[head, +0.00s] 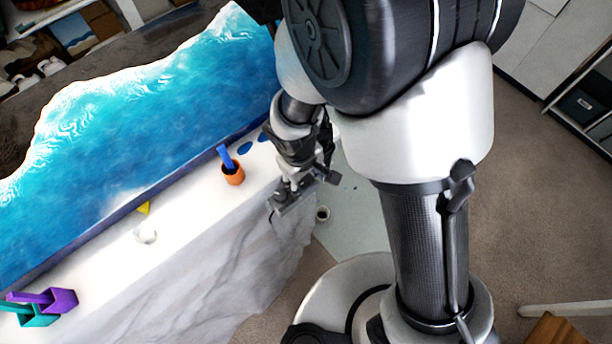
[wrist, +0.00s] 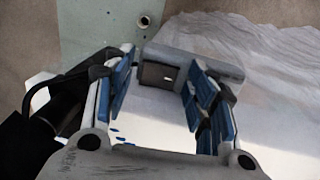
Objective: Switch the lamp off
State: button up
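I cannot make out a lamp in either view. My gripper (head: 300,188) hangs at the right end of the white table, by its edge. In the wrist view my gripper (wrist: 158,66) has its two blue-padded fingers well apart. A grey bar-shaped piece with a dark square face (wrist: 158,75) lies at and just beyond the fingertips, at the table's edge. A grey bar (head: 292,203) shows just below the gripper in the head view. I cannot tell whether this is the lamp's switch, or whether the fingers touch it.
An orange cup (head: 233,175) with a blue stick stands near my gripper. Shelves (head: 590,105) stand far right.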

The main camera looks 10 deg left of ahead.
jog(key=c, duration=0.9)
jog(key=shift+r+p, duration=0.1)
jog(key=shift+p, duration=0.3)
jog(key=shift+r+p, duration=0.1)
jog(key=shift+p, duration=0.55)
jog(key=p, duration=0.3)
jog(key=shift+r+g, duration=0.1)
jog(key=shift+g, duration=0.3)
jog(key=p, duration=0.3)
jog(key=shift+w+y, duration=0.1)
jog(key=shift+y, duration=0.3)
jog(key=shift+f+p, duration=0.25)
jog(key=shift+p, duration=0.45)
jog(key=shift+d, duration=0.1)
